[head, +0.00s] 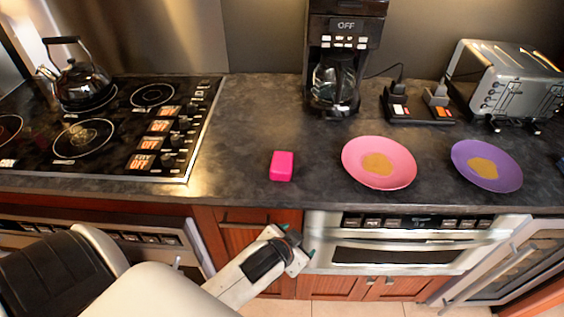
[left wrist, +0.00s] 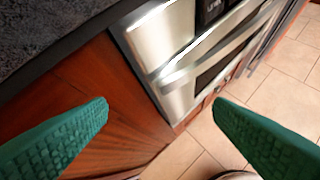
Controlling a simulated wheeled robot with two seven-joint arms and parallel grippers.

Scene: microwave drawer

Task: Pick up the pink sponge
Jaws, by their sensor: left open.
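The pink sponge (head: 282,166) is a small bright pink block on the dark countertop, near its front edge, left of the pink plate. My left gripper (head: 297,245) is below the counter edge, in front of the wooden cabinet and just left of the microwave drawer. In the left wrist view its two green fingers (left wrist: 160,122) are wide apart with nothing between them. The sponge does not show in the left wrist view. My right gripper is in neither view.
A coffee maker (head: 345,45), toaster (head: 505,80) and stove (head: 105,130) with a kettle (head: 82,84) stand around. The microwave drawer (head: 395,256) is under the counter. Counter around the sponge is clear.

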